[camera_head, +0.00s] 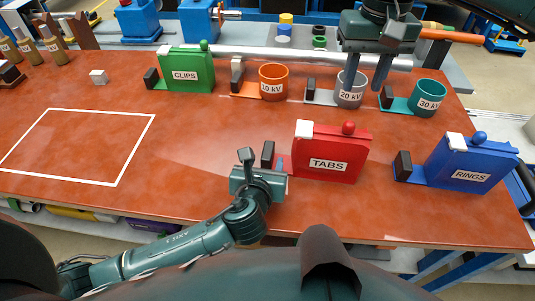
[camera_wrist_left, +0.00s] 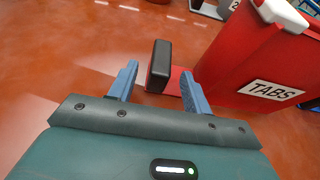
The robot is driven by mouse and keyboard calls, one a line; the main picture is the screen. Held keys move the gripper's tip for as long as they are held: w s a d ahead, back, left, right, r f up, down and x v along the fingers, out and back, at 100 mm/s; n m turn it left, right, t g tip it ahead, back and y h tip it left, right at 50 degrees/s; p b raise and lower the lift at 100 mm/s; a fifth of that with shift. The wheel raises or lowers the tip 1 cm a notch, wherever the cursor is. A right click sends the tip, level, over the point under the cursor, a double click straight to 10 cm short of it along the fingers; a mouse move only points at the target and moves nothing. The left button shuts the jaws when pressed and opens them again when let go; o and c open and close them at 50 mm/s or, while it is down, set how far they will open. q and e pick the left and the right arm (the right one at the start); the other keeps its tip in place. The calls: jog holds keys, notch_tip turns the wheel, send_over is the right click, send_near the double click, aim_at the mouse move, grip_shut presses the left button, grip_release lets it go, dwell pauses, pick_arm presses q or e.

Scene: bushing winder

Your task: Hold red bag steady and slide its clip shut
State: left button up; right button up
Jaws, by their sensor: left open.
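The red bag (camera_head: 330,160), labelled TABS, stands upright near the table's front edge. A white clip (camera_head: 304,129) sits at the left end of its top edge, and a red ball (camera_head: 348,127) is near the right end. A black block (camera_head: 268,154) stands at the bag's left on a red base strip. My left gripper (camera_head: 264,164) is open close to the block. In the left wrist view the black block (camera_wrist_left: 159,66) shows between and beyond the fingers; contact cannot be told. My right gripper (camera_head: 366,86) is open and empty beside the grey 20 kV cup, away from the red bag.
A blue RINGS bag (camera_head: 470,162) stands to the right, and a green CLIPS bag (camera_head: 187,70) at the back left. Orange (camera_head: 273,82), grey (camera_head: 350,95) and teal (camera_head: 428,97) cups line the back. The white-outlined area (camera_head: 80,145) is clear.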

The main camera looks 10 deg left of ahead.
aim_at(351, 122)
pick_arm(q)
jog(key=shift+x, duration=2.5)
jog(key=shift+c, duration=0.4)
grip_shut()
pick_arm(e)
jog(key=shift+o, duration=1)
jog(key=shift+a+r+m, duration=0.1)
jog(key=shift+r+m, duration=0.15)
jog(key=shift+m, duration=0.95)
notch_tip(351, 122, down, 10)
jog(key=shift+f, duration=0.25)
jog(key=shift+c, duration=0.5)
grip_shut()
